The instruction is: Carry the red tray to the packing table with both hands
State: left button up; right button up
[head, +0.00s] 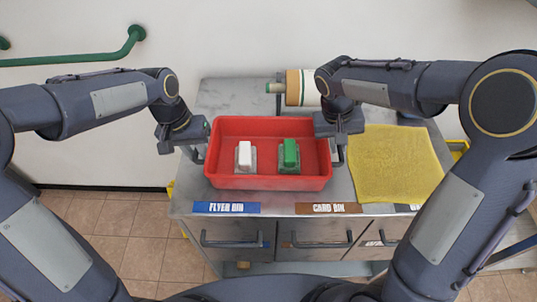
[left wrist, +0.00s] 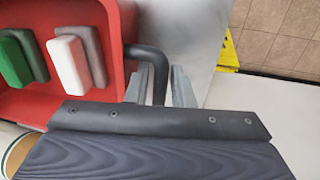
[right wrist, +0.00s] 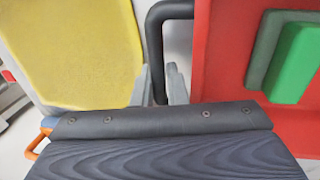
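The red tray (head: 268,183) sits level on the grey cabinet top, with a dark handle at each end. It holds a white block (head: 245,155) and a green block (head: 290,154), each on a grey base. My left gripper (head: 192,150) is at the tray's left end. In the left wrist view its fingers (left wrist: 158,88) stand either side of the left handle (left wrist: 158,60), with a small gap showing. My right gripper (head: 338,148) is at the right end.
A yellow cloth (head: 395,165) lies right of the tray. A cylindrical object (head: 300,88) lies behind it. Drawers below carry labels "FLYER BIN" (head: 226,208) and "CARD BIN" (head: 328,209). A green rail (head: 100,57) is on the wall. Tiled floor (head: 100,220) is open at left.

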pick_arm(q)
grip_shut()
pick_arm(e)
grip_shut()
pick_arm(q)
jog(key=shift+r, duration=0.15)
pick_arm(e)
jog(key=shift+r, duration=0.15)
